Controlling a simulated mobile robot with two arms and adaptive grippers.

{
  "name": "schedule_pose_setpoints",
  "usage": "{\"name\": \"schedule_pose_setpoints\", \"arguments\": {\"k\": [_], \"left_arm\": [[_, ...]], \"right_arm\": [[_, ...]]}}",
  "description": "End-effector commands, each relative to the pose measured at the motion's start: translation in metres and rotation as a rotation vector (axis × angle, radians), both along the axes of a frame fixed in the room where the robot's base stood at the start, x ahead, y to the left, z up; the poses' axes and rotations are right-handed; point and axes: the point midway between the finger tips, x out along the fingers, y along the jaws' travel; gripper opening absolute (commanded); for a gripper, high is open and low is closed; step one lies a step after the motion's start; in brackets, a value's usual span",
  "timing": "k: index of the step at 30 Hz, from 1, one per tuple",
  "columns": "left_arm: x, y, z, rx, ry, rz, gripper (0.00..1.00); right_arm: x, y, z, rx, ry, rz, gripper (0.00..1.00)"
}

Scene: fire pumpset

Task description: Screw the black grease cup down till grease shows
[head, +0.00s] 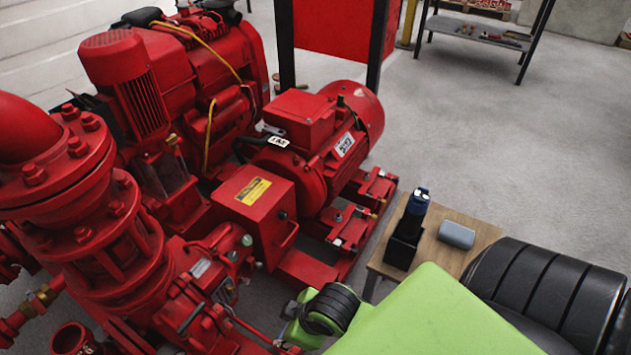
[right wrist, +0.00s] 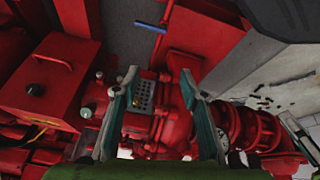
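A small dark round cap (head: 283,215) sits on the side of the red box with the yellow label; it also shows at the left of the right wrist view (right wrist: 36,89). A grey-green cap (head: 247,240) sits on the red pump casing, and shows in the right wrist view (right wrist: 86,112) too. I cannot tell for sure which is the grease cup, and no grease can be made out. My right gripper (right wrist: 160,82) is open and empty. Its two fingers are spread above the red casing, with both caps left of them. My left gripper is out of view.
The red pump (head: 110,220) and motor (head: 325,130) fill the left and middle. Open floor (head: 480,130) lies beyond.

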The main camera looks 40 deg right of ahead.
Motion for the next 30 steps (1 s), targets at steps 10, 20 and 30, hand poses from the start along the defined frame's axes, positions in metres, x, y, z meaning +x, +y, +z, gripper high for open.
{"name": "schedule_pose_setpoints", "arguments": {"k": [10, 20, 30], "left_arm": [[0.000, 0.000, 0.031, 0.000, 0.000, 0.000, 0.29], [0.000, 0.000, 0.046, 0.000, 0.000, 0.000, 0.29], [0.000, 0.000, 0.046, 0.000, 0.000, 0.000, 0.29]], "right_arm": [[-0.042, -0.029, -0.041, -0.006, 0.148, -0.309, 0.39], [-0.056, -0.034, -0.071, -0.014, 0.185, -0.364, 0.39], [-0.057, -0.034, -0.075, -0.014, 0.187, -0.365, 0.39]]}}
